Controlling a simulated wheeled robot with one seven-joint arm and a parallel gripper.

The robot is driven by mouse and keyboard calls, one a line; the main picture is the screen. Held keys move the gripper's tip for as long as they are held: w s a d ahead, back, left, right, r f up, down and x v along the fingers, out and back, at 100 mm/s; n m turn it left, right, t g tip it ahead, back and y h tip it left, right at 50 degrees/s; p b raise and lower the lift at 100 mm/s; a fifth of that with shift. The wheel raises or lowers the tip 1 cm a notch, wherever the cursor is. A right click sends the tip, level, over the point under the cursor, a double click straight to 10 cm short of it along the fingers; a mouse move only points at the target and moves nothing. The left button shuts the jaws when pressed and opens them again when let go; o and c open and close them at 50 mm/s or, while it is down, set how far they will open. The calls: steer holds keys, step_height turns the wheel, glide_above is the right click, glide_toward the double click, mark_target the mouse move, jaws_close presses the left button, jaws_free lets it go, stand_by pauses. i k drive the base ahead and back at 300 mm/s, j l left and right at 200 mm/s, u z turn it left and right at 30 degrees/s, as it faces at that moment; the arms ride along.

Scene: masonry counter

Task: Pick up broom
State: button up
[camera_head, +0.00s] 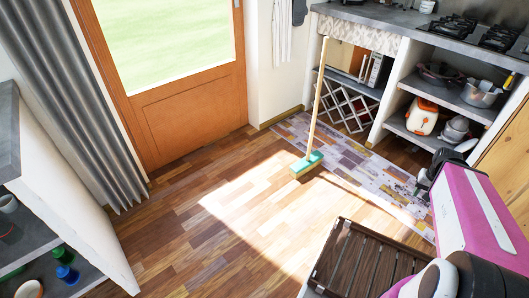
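The broom (318,100) stands on the floor, its pale wooden handle tilted and its upper end near the counter front. Its green head (307,165) with light bristles rests on the floor by the rug's left edge. My arm, pink and white, comes in from the lower right. The dark end part of my arm, where my gripper (424,181) appears to be, is to the right of the broom head and clearly apart from it. Its fingers are too small and turned away to show whether they are open or shut.
A patterned rug (350,168) lies along the masonry counter (402,85), whose shelves hold pots and appliances. A dark slatted wooden piece (358,268) is at the bottom. A white shelf unit (75,225) stands left. The wooden floor (215,200) between is clear.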

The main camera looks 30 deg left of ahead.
mark_target(302, 166)
steer(key=u, duration=1.15)
